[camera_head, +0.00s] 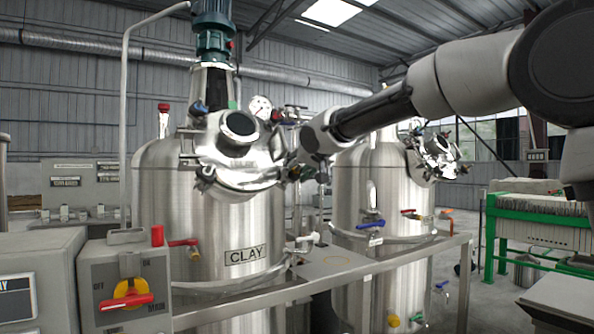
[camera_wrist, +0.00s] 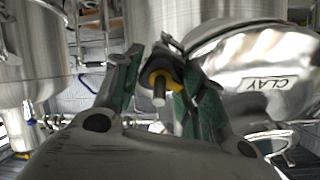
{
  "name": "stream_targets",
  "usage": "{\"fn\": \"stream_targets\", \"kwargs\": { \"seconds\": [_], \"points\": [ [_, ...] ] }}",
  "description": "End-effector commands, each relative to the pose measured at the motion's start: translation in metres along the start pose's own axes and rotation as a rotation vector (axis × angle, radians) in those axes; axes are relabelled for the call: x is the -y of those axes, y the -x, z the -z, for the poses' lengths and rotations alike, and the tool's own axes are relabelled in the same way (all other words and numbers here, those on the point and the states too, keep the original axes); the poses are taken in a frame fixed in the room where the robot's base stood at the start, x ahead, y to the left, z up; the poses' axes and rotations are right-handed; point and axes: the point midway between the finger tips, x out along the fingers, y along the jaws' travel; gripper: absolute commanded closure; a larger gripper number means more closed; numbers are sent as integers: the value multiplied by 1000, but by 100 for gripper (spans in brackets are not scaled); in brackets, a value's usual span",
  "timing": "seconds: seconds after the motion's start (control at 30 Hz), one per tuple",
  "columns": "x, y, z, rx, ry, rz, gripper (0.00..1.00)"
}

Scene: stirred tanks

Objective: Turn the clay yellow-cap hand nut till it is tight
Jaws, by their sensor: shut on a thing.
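The CLAY tank (camera_head: 212,215) is a shiny steel vessel with a domed lid in the head view. Its lid also shows in the wrist view (camera_wrist: 265,65), with the CLAY label upside down. The yellow-cap hand nut (camera_wrist: 174,79) sits at the lid's edge in the wrist view, dark with a yellow ring around a grey stud. My gripper (camera_wrist: 160,78) has its two green-padded fingers on either side of this nut and is shut on it. In the head view my gripper (camera_head: 304,168) is at the right side of the lid, and the nut cannot be made out there.
A second steel tank (camera_head: 372,205) stands close to the right. A metal rail (camera_head: 330,280) crosses in front of both tanks. A switch box (camera_head: 128,285) with a red and yellow knob stands at front left. A green-framed unit (camera_head: 540,225) is at far right.

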Motion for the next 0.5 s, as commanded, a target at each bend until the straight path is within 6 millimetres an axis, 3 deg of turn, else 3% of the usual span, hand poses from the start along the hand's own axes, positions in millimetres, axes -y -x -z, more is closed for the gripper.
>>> {"fn": "stream_targets", "kwargs": {
  "seconds": [0.3, 0.33, 0.43, 0.5],
  "points": [
    [0, 0, 0, 0, -1, -1, 83],
    [0, 0, 0, 0, -1, -1, 55],
    [0, 0, 0, 0, -1, 0, 37],
    [0, 0, 0, 0, -1, 0, 37]
  ]
}}
